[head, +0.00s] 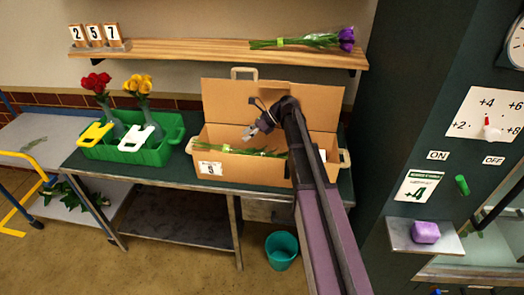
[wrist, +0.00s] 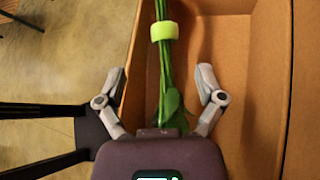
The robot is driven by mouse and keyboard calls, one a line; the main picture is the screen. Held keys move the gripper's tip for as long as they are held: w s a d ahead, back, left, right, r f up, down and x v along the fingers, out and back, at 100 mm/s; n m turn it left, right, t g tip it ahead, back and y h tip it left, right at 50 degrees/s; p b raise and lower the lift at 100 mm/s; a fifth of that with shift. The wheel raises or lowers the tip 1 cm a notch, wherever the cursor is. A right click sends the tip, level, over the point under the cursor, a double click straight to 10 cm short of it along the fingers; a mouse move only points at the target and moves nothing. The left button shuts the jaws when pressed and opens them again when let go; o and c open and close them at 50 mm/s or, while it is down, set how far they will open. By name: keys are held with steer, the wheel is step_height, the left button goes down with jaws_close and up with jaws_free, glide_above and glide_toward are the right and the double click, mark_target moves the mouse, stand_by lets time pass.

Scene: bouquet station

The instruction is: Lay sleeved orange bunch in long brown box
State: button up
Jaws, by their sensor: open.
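The long brown box (head: 240,170) stands open on the green-topped bench, lid raised behind it. A bunch of green stems (head: 248,151) lies inside it along its length; its flower heads are hidden behind my arm, so I cannot tell their colour. In the wrist view the stems (wrist: 166,75) carry a pale green band (wrist: 164,31) and run along one wall of the box (wrist: 220,60). My gripper (head: 248,133) is over the box. In the wrist view my gripper (wrist: 164,82) is open, its fingers apart on either side of the stems, not touching them.
A green crate (head: 135,149) with red flowers (head: 96,82) and yellow flowers (head: 138,84) in vases stands left of the box. A wooden shelf (head: 200,53) above holds a purple bunch (head: 310,40). A dark cabinet (head: 400,120) stands close on the right.

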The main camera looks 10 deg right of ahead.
mark_target(247, 149)
steer(key=h+p, duration=0.1)
steer(key=s+a+r+h+p, duration=0.1)
steer(key=p, duration=0.1)
steer(key=shift+a+h, duration=0.1)
steer(key=shift+h, duration=0.3)
steer(key=h+p, duration=0.2)
steer(key=p, duration=0.1)
steer(key=shift+s+a+r, duration=0.15)
steer(key=shift+r, duration=0.05)
steer(key=h+p, duration=0.1)
steer(key=r+h+p, duration=0.1)
steer(key=p, duration=0.1)
steer(key=shift+s+r+n, duration=0.1)
steer(key=shift+s+n, duration=0.1)
steer(key=shift+n, duration=0.1)
steer(key=r+h+p, duration=0.1)
steer(key=h+p, duration=0.1)
steer(key=shift+d+r+h+p, duration=0.3)
steer(key=shift+d+r, duration=0.05)
steer(key=shift+d+r+n+t+h+p, duration=0.35)
steer(key=shift+r+h+p, duration=0.4)
steer(key=shift+h+p, duration=0.3)
steer(key=shift+f, duration=0.1)
step_height(247, 149, down, 8)
steer(key=b, duration=0.9)
steer(key=shift+f, duration=0.25)
steer(key=shift+f, duration=0.1)
